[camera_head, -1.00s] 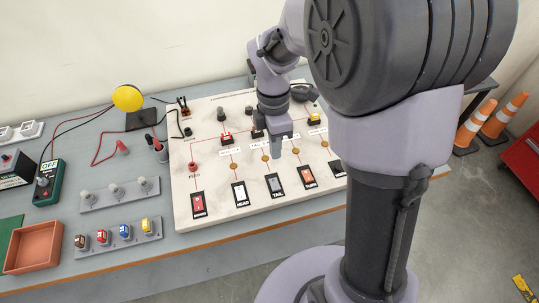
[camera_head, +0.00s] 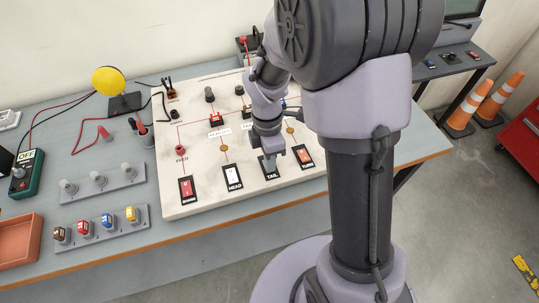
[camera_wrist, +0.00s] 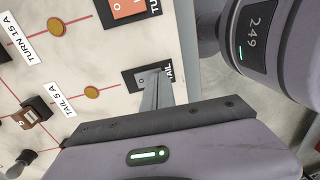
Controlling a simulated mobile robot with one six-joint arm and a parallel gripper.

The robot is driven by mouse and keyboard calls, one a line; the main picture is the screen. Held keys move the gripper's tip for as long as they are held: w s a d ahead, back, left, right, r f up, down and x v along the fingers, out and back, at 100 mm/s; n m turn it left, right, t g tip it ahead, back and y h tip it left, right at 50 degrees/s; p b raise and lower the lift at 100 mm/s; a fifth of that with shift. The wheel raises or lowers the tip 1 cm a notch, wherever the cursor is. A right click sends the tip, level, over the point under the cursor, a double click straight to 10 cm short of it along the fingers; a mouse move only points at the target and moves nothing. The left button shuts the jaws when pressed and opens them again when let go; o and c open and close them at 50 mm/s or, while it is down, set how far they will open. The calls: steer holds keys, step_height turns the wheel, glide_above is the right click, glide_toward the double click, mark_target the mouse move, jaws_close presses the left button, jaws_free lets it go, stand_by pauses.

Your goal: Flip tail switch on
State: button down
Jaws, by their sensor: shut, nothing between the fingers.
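The tail switch (camera_head: 272,176) is a grey rocker on a black plate labelled TAIL, on the front row of the white board (camera_head: 203,200). In the wrist view the tail switch (camera_wrist: 141,76) is partly covered by my fingers, so its rocker position is unclear. My gripper (camera_head: 268,163) is shut and empty, pointing down at the switch. In the wrist view the closed fingertips (camera_wrist: 155,80) overlap the rocker; whether they touch it I cannot tell.
The white head switch (camera_head: 232,178) is left of the tail switch, and the orange turn switch (camera_head: 305,156) is close on its right. Fuses and knobs stand farther back on the board. Bulbs (camera_head: 98,177) and a yellow lamp (camera_head: 109,81) are to the left.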

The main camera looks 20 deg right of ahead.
stand_by(0.3)
steer(key=shift+s+f, duration=0.1)
steer(key=shift+f, duration=0.15)
steer(key=shift+w+r+p, duration=0.25)
steer(key=shift+w+p, duration=0.45)
steer(key=shift+w, duration=0.1)
